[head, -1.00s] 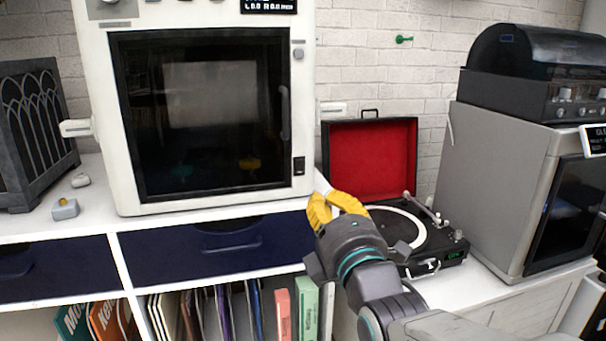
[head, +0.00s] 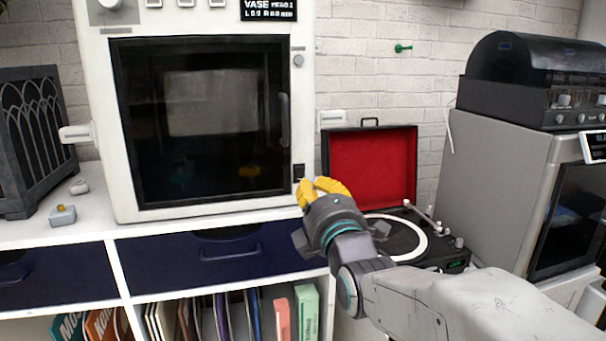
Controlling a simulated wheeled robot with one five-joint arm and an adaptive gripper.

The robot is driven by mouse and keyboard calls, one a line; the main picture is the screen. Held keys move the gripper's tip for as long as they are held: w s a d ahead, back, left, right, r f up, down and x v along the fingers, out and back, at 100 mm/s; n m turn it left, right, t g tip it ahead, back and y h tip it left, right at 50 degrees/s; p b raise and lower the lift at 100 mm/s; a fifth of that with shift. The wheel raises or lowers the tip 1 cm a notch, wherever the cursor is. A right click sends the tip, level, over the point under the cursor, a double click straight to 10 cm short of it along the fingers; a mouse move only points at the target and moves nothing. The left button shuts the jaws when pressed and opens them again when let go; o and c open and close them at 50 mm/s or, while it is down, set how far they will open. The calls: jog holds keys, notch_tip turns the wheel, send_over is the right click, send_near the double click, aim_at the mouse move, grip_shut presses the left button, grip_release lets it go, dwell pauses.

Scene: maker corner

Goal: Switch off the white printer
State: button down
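The white printer (head: 212,213) stands on the white shelf unit at the left. It has a dark window door (head: 215,120) and a lit text display (head: 268,9) at the top. A small black rocker switch (head: 299,172) sits low on the right of its front frame. My gripper (head: 312,182), with yellow fingers, is just below and right of the switch. Its fingertips look close together with nothing between them. I cannot tell whether they touch the printer, or which way the switch is set.
A record player (head: 372,170) with a red-lined lid stands to the right of the printer. A grey machine (head: 490,190) with a dark door stands further right. A dark arched lantern-like box (head: 35,140) is at the left. Drawers (head: 215,252) and several books lie below.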

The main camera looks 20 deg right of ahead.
aim_at(299, 164)
jog(key=shift+w+r+b, duration=0.25)
jog(key=shift+w, duration=1.55)
jog(key=shift+w+r+b, duration=0.2)
jog(key=shift+w+b, duration=0.05)
jog(key=shift+w, duration=1.5)
